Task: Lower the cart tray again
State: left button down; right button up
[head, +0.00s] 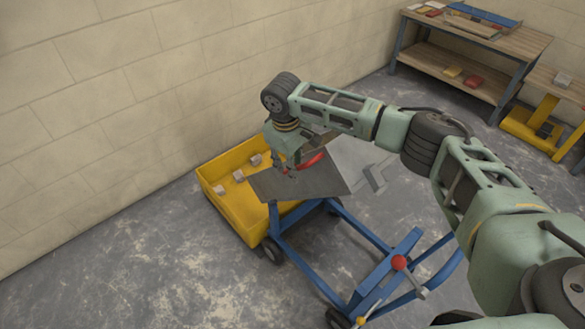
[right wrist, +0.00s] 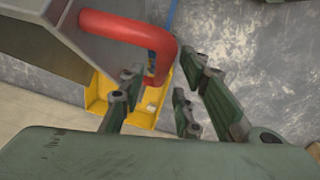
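The cart's grey tray (head: 325,178) stands tilted on a blue wheeled frame (head: 340,225), its low end towards the yellow tub. A red handle (head: 311,161) is on the tray; in the right wrist view the handle (right wrist: 130,30) bends down from the tray's wall (right wrist: 45,30). My right gripper (head: 285,165) is at the handle. In the right wrist view its fingers (right wrist: 158,92) are apart, with part of the handle between them and a gap on the right side. My left gripper is in neither view.
A yellow tub (head: 232,210) with several small pale blocks stands by the wall under the tray's low end. A red-knobbed lever (head: 399,262) is on the cart's near side. A workbench (head: 460,65) stands at the back right. Floor at the lower left is clear.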

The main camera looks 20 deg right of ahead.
notch_tip(320, 180, down, 2)
jog(key=shift+w+d+f, duration=0.1)
jog(key=shift+d, duration=0.05)
jog(key=shift+f, duration=0.2)
jog(key=c, duration=0.7)
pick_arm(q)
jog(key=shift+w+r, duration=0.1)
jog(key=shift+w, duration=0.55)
pick_arm(e)
grip_shut()
jog(key=shift+w, duration=0.1)
